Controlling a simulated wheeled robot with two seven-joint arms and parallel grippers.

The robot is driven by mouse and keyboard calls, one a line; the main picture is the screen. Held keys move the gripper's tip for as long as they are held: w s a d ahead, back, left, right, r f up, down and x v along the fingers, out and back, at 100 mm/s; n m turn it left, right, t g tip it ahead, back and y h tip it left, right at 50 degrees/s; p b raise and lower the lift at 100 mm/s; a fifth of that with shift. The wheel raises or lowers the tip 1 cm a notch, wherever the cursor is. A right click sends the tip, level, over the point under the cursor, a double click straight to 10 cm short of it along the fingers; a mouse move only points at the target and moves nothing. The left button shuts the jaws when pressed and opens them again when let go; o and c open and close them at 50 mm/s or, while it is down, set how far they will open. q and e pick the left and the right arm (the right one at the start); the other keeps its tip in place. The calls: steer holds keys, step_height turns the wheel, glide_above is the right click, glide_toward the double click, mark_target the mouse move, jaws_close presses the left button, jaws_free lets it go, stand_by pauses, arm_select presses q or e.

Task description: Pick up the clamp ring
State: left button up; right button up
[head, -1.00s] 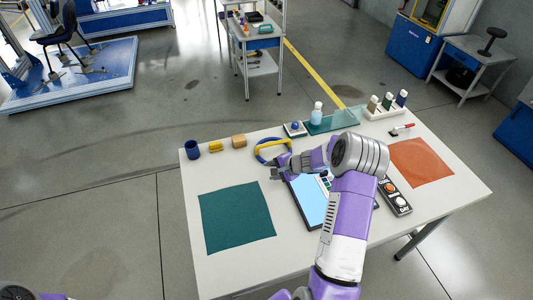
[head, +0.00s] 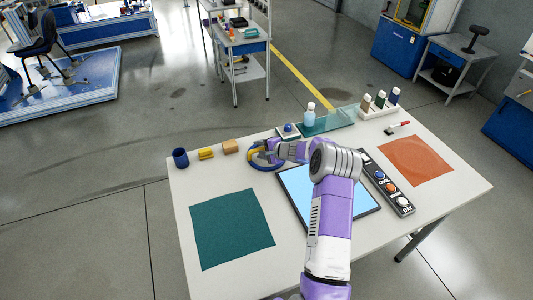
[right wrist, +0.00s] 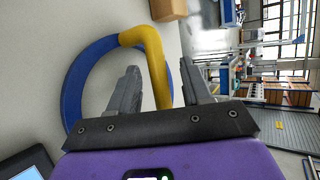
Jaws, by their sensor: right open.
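The clamp ring, a blue ring with a yellow handle, lies on the white table (head: 215,180) near its far edge; its blue rim shows in the head view (head: 254,164) and in the right wrist view (right wrist: 74,88). My right gripper (head: 261,150) is over the ring, which it partly hides in the head view. In the right wrist view my right gripper (right wrist: 163,82) is open, with the yellow handle (right wrist: 155,62) between its two fingers. I cannot tell whether the fingers touch the handle. My left gripper is not in view.
A wooden block (head: 230,146), a yellow piece (head: 206,153) and a blue cup (head: 181,158) stand left of the ring. A blue button box (head: 288,130) is just behind it. A tablet (head: 297,184) lies in front. The green mat (head: 232,228) is bare.

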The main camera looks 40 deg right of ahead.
steer(key=shift+w, duration=0.1)
jaws_close()
stand_by(0.4)
